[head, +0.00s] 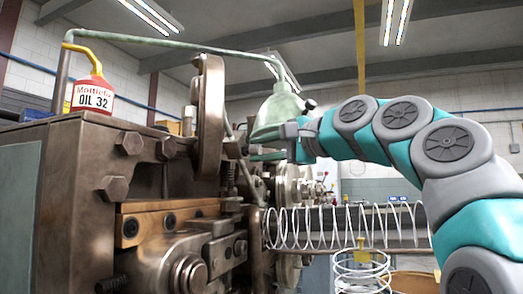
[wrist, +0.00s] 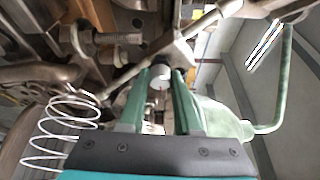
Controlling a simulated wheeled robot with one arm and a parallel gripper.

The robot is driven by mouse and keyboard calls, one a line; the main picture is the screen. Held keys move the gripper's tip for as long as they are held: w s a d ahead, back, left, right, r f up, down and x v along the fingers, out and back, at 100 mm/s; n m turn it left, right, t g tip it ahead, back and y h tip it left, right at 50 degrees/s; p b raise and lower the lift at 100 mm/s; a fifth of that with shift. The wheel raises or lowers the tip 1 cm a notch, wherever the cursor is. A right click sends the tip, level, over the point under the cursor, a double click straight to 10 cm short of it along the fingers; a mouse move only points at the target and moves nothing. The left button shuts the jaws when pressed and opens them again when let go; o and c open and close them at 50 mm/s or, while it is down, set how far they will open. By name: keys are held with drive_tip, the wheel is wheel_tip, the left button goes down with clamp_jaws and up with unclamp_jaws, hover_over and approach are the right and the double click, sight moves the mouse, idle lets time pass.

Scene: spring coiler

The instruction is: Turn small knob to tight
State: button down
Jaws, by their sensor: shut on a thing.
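The small knob (wrist: 160,75) is a pale, rounded piece seen in the wrist view. It sits between the two green fingers of my gripper (wrist: 161,83), near their tips. The gripper is shut on it. In the head view my gripper (head: 262,145) reaches in from the right to the front of the brown coiling machine (head: 75,180), just below the green lamp. The knob cannot be made out there, as the fingers cover it. I cannot read any tight or loose mark around it.
The green lamp (head: 279,110) hangs close above my gripper on a green pipe. A wire spring (head: 330,228) extends right, below my arm, with another coil over a brown bin (head: 414,282). A red and white oil can (head: 92,98) stands on the machine.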

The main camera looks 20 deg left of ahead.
drive_tip(key=shift+r+m, duration=0.2)
drive_tip(key=shift+m, duration=0.1)
drive_tip(key=shift+f+m, duration=0.1)
drive_tip(key=shift+m, duration=0.3)
idle(0.3)
drive_tip(key=c, duration=0.6)
unclamp_jaws()
drive_tip(key=shift+f, duration=0.1)
drive_tip(key=v, duration=0.8)
drive_tip(key=shift+b, duration=0.45)
